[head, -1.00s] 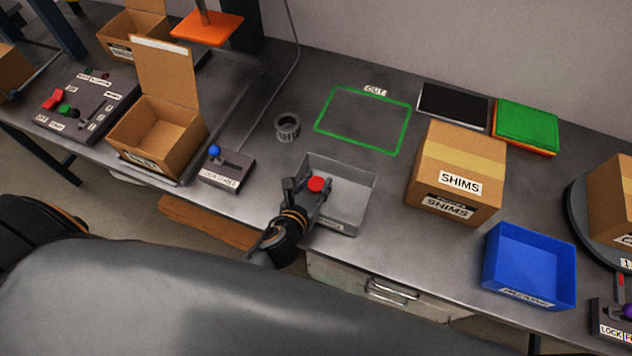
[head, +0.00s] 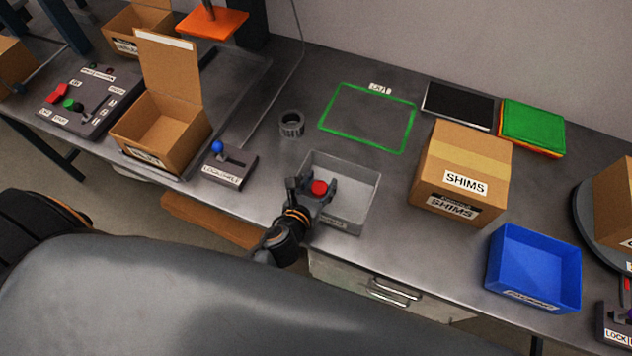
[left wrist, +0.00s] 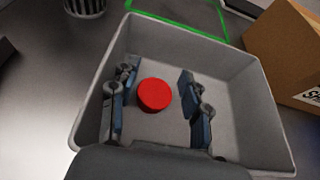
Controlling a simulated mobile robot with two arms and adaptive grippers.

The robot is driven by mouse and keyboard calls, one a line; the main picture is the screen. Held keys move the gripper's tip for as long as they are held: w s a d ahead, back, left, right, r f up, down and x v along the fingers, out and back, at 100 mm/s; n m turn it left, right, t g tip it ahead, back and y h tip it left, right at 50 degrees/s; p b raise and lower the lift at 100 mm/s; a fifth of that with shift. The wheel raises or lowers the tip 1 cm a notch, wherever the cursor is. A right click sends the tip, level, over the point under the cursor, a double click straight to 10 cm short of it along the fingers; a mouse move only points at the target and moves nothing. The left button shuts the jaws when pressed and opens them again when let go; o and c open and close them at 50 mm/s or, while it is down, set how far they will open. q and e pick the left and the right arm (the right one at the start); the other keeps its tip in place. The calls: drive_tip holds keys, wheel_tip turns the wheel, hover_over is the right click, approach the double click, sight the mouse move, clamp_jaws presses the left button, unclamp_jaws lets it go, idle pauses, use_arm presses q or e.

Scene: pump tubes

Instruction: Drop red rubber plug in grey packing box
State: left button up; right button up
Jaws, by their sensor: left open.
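The grey packing box (head: 362,190) stands open on the bench in the head view. It also fills most of the left wrist view (left wrist: 262,120). The red rubber plug (head: 319,187) shows as a round red disc inside the box outline, and also in the left wrist view (left wrist: 155,95). My left gripper (head: 311,185) is over the box's left part with its fingers spread. In the left wrist view, my left gripper (left wrist: 158,78) has visible gaps on both sides of the plug. I cannot tell whether the plug rests on the box floor. My right gripper is out of view.
A blue bin (head: 533,270) and a SHIMS carton (head: 462,170) stand to the right. A grey ring-shaped part (head: 291,124) and a blue-knobbed lever block (head: 229,168) are to the left. The green-outlined area (head: 366,118) behind the box is empty.

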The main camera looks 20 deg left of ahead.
use_arm(q)
drive_tip(key=shift+r+p, duration=0.3)
drive_tip(key=shift+r, duration=0.25)
drive_tip(key=b+v, duration=0.1)
drive_tip(key=v, duration=1)
drive_tip(key=shift+f, duration=0.15)
drive_tip(key=shift+s+r+b, duration=0.3)
drive_tip(key=shift+s+r, duration=0.1)
drive_tip(key=shift+s, duration=0.1)
drive_tip(key=shift+a, duration=0.1)
